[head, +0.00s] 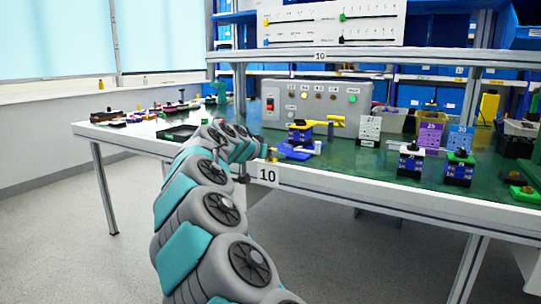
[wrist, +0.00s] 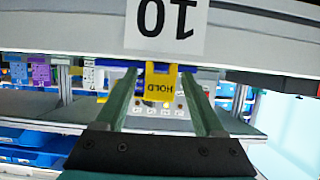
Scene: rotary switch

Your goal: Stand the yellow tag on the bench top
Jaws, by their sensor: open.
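The yellow tag (wrist: 160,84), lettered HOLD, is between the two fingers of my gripper (wrist: 159,74) in the wrist view, with gaps on both sides. Its lettering is the opposite way up to the number 10 plate. It meets a blue part (wrist: 180,66) at the bench edge; whether they are joined I cannot tell. In the head view a small yellow patch, likely the tag (head: 272,154), shows at the end of my arm. My gripper is open; its fingers are mostly hidden there. The green bench top (head: 340,157) lies behind the edge.
A blue piece (head: 296,151) and a yellow-topped block (head: 301,131) stand close by. A grey switch panel (head: 318,103) is behind. Numbered blocks stand at the right, and a dark tray (head: 178,133) at the left.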

